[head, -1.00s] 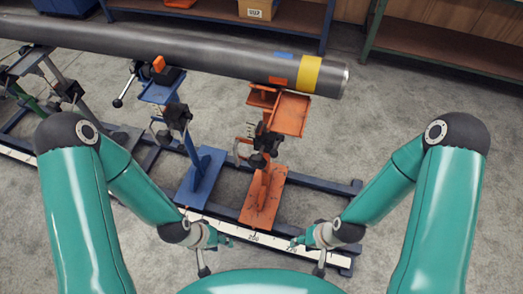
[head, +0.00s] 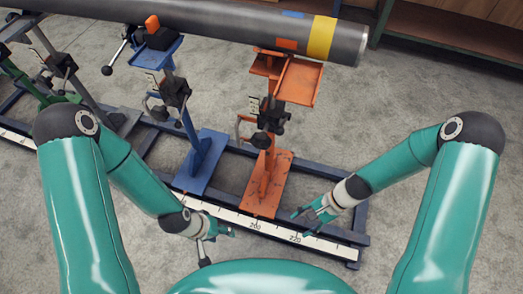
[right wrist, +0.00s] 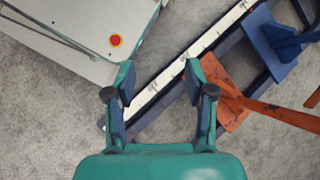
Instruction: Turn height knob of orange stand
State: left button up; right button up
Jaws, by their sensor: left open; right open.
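The orange stand (head: 264,170) rises from an orange base plate and holds the dark pipe's right end on an orange tray. Its black height knob (head: 262,140) sits on the column about halfway up, with a handle beside it. My right gripper (head: 308,213) is open and empty, low in front of the stand and right of its base. In the right wrist view, its open fingers (right wrist: 160,100) hang over the rail, with the orange base (right wrist: 228,105) just right of them. My left gripper (head: 228,233) is open and empty, low over the white scale, left of the orange base.
The dark pipe (head: 225,20) with a yellow band spans the top. A blue stand (head: 192,150) stands left of the orange one. A blue rail frame with a white scale (head: 282,231) runs along the floor. Floor right of the orange stand is free.

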jog(key=w+a+f+m+t+y+b, duration=0.1)
jog(key=w+f+m+t+y+b, duration=0.1)
jog(key=w+m+y+b, duration=0.55)
jog(key=m+t+y+b, duration=0.3)
jog(key=t, duration=0.3)
send_near(261, 140)
jog(key=d+f, duration=0.2)
jog(key=d, duration=0.4)
pick_arm(q)
notch_tip(261, 140, down, 15)
jog(key=b, duration=0.2)
jog(key=shift+f, duration=0.2)
pick_arm(e)
jog(key=x, duration=1.6)
jog(key=shift+s+a+f, duration=0.15)
jog(key=shift+f, duration=0.1)
